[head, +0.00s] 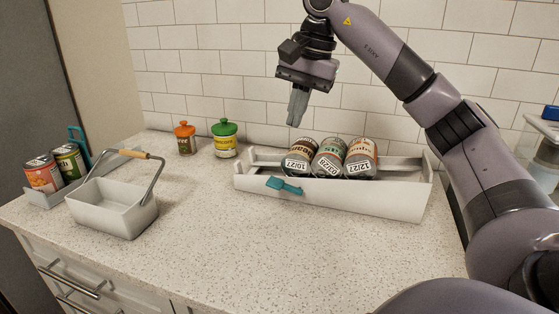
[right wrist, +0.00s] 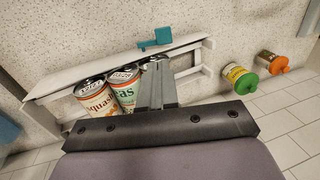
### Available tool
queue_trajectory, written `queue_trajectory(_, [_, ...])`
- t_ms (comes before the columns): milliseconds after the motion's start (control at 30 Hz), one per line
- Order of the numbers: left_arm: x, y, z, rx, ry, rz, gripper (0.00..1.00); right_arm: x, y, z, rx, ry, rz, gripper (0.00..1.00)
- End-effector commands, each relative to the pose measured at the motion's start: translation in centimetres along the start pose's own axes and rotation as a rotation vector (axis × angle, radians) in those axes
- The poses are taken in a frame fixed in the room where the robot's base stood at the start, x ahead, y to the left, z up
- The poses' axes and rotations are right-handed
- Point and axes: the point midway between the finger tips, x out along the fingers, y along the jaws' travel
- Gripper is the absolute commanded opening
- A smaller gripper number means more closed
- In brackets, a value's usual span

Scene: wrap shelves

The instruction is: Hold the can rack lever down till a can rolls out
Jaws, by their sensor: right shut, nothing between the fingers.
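A white can rack (head: 385,198) stands on the counter against the tiled wall. Three cans lie in it side by side: a left can (head: 300,157), a middle can (head: 329,158) and a right can (head: 361,158). The teal lever (head: 284,185) sticks out at the rack's front left, and it also shows in the right wrist view (right wrist: 155,38). My right gripper (head: 294,122) points down above the rack's back left part, shut and empty, apart from the cans and lever. In the right wrist view its fingers hide part of the rack and the third can. My left gripper is out of view.
A white basket (head: 115,214) with a wooden handle stands at the counter's front left. Behind it a grey tray (head: 48,197) holds two cans. Jars with orange (head: 185,138) and green (head: 224,138) lids stand near the wall. The counter before the rack is clear.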

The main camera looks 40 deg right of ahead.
Motion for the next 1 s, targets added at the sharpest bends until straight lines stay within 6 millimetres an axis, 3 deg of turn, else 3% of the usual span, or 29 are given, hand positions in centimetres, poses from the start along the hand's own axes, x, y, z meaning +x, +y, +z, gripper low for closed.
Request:
queue_trajectory(600, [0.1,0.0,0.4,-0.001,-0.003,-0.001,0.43,0.4,0.0,0.0,0.000,-0.001,0.000,0.00])
queue_trajectory(800, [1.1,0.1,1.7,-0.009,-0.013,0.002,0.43,3.3,0.1,0.0,0.000,-0.002,0.002,0.00])
queue_trajectory(1000, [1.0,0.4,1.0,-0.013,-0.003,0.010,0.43,7.3,0.1,0.0,0.001,-0.001,0.005,0.00])
